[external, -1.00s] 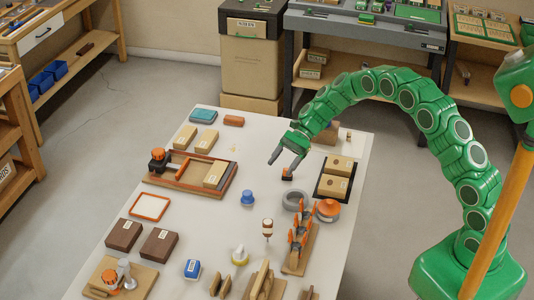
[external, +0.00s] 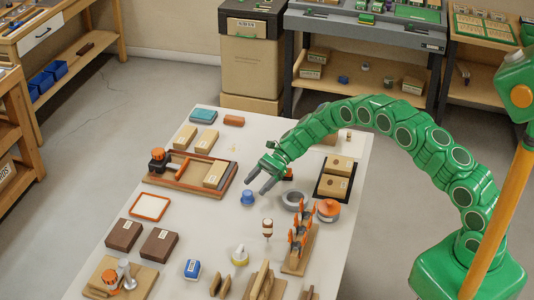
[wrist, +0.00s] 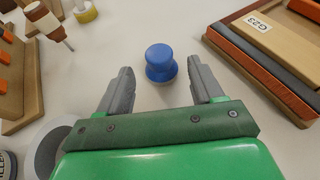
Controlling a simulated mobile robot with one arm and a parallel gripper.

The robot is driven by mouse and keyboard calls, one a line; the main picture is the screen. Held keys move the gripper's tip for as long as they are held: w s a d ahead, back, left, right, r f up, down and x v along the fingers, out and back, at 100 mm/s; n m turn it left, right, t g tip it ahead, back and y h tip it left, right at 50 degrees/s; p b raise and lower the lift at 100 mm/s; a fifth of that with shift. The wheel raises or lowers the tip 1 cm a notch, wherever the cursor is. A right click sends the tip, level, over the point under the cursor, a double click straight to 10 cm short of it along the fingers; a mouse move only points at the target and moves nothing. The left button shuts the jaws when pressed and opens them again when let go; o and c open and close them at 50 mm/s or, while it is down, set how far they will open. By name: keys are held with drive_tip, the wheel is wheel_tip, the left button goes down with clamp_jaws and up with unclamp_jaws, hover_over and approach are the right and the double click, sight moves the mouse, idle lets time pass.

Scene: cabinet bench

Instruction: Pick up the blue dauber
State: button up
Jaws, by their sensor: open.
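The blue dauber (external: 247,197) is a small knobbed piece standing upright on the white table, near the middle. In the wrist view the blue dauber (wrist: 161,63) stands just beyond the fingertips, between the lines of the two fingers. My gripper (external: 257,182) is open and empty, its fingers pointing down and left close to the dauber. In the wrist view my gripper (wrist: 160,80) shows both grey fingers spread apart. Nothing is between the fingers, and the dauber is in full view.
A wooden tray with orange edges (external: 176,184) lies left of the dauber. A grey ring (external: 292,201) and an orange-topped round container (external: 328,209) stand to the right. The table around the dauber is bare.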

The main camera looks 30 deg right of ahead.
sight(248, 193)
drive_tip(key=shift+x, duration=2.7)
drive_tip(key=shift+r, duration=0.15)
drive_tip(key=c, duration=1.1)
drive_tip(key=shift+o, duration=0.2)
drive_tip(key=shift+r, duration=0.6)
wheel_tip(248, 193, up, 2)
drive_tip(key=shift+s+r, duration=0.1)
drive_tip(key=shift+r, duration=0.05)
drive_tip(key=s+d+r, duration=0.1)
drive_tip(key=r, duration=0.1)
drive_tip(key=s+d+r, duration=0.1)
drive_tip(key=r, duration=0.1)
drive_tip(key=s+r, duration=0.1)
drive_tip(key=s, duration=0.1)
drive_tip(key=shift+s+d+r, duration=0.1)
drive_tip(key=shift+d+r, duration=0.3)
drive_tip(key=shift+s+d+r, duration=0.6)
drive_tip(key=shift+s+d, duration=0.25)
drive_tip(key=shift+s, duration=0.35)
drive_tip(key=shift+s+d+r, duration=0.65)
drive_tip(key=shift+s+d, duration=0.15)
drive_tip(key=shift+s, duration=0.4)
drive_tip(key=shift+s+d+r, duration=0.6)
drive_tip(key=shift+s+d, duration=0.25)
drive_tip(key=shift+s, duration=0.35)
